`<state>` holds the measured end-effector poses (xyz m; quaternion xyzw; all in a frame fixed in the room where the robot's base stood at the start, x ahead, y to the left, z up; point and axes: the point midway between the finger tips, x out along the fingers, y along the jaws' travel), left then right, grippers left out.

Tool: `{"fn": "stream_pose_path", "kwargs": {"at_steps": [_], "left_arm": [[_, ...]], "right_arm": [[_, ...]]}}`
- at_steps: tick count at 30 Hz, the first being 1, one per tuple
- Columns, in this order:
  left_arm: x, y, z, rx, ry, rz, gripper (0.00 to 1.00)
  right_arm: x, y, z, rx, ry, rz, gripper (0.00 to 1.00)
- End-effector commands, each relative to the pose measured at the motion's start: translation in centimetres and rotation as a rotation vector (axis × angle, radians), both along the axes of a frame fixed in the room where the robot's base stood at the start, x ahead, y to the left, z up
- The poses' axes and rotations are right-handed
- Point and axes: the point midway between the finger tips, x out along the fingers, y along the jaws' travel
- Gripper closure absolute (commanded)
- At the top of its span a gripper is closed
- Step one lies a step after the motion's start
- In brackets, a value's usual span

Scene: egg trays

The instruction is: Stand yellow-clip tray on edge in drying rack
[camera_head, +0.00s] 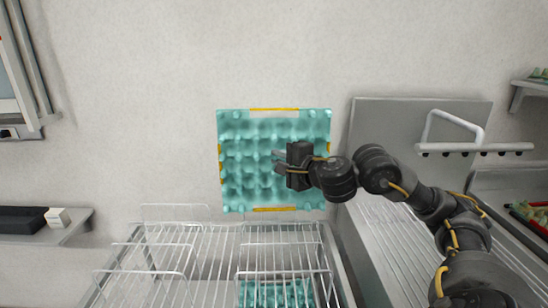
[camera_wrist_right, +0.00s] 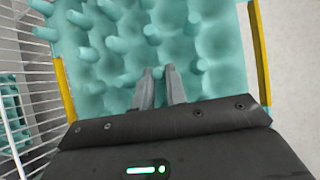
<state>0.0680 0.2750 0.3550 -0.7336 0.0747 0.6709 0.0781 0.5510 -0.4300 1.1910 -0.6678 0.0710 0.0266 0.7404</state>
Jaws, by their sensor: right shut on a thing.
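The teal egg tray with yellow clips (camera_head: 240,130) is upright, its broad face toward me, above the back of the wire drying rack (camera_head: 215,229). My right gripper (camera_head: 277,162) is shut on the middle of the tray's face. In the right wrist view the fingers (camera_wrist_right: 160,80) close on a part of the tray (camera_wrist_right: 215,35), with yellow clips along both sides. The exact part between the fingertips is hard to make out. My left gripper is not in view.
Another teal tray (camera_head: 262,292) shows low behind the rack's wires. A grey panel (camera_head: 400,118) and a white handle-like bar (camera_head: 470,148) stand at right. A shelf (camera_head: 70,232) with a dark box is at left. The pale wall above is bare.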

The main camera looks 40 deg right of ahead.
Motion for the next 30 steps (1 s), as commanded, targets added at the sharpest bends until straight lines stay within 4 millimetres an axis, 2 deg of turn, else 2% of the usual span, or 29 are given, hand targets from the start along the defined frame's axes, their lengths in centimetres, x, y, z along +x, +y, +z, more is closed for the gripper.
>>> {"fn": "stream_pose_path", "kwargs": {"at_steps": [4, 14, 30], "left_arm": [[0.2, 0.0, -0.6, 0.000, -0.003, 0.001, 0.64], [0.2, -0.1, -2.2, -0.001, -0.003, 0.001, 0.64], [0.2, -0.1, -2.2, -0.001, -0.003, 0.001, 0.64]], "right_arm": [[-0.8, -0.9, -0.8, -0.004, 0.002, -0.016, 1.00], [-0.8, -0.9, -3.0, -0.003, 0.005, -0.016, 1.00], [-0.7, -0.9, -3.1, -0.003, 0.006, -0.016, 1.00]]}}
